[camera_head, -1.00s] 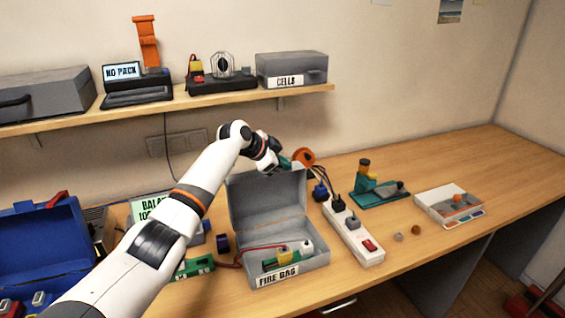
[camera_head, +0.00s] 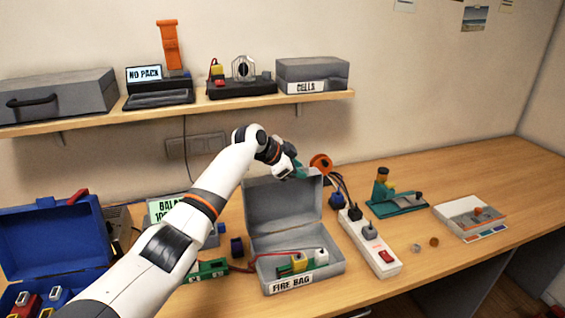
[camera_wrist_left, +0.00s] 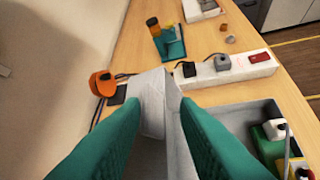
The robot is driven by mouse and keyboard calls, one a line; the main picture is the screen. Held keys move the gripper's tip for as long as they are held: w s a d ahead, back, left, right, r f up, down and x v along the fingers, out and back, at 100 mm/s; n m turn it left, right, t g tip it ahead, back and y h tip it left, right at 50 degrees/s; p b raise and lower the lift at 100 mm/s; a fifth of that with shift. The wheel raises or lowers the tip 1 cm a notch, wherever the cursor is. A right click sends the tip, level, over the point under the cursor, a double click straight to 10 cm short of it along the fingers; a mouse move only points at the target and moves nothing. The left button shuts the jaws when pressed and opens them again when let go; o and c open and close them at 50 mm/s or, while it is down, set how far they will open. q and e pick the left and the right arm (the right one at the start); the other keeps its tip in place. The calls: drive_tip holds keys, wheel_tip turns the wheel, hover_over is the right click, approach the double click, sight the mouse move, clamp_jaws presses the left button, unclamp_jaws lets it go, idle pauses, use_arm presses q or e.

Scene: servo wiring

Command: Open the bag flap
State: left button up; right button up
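The fire bag is a grey box (camera_head: 338,271) with a "FIRE BAG" label on its front. Its flap (camera_head: 285,205) stands up at the back, so the box is open. Inside lie a green piece and yellow and white connectors (camera_head: 300,262) with a red lead. My left gripper (camera_head: 300,173) is at the flap's top edge, near its right corner. In the left wrist view its green fingers (camera_wrist_left: 160,102) are spread apart on either side of the flap (camera_wrist_left: 152,118); whether either touches it, I cannot tell. My right gripper is not in view.
A white power strip (camera_head: 362,235) stands right of the box, with an orange round tool (camera_head: 320,163) behind it. A teal stand (camera_head: 400,203) and a white tray (camera_head: 470,218) are farther right. A blue case (camera_head: 50,240) is at left. The shelf (camera_head: 210,103) runs above.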

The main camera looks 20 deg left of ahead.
use_arm(q)
drive_tip(key=b+v, duration=0.2)
drive_tip(key=v, duration=0.8)
drive_tip(key=shift+a, duration=0.4)
drive_tip(key=shift+s, duration=0.1)
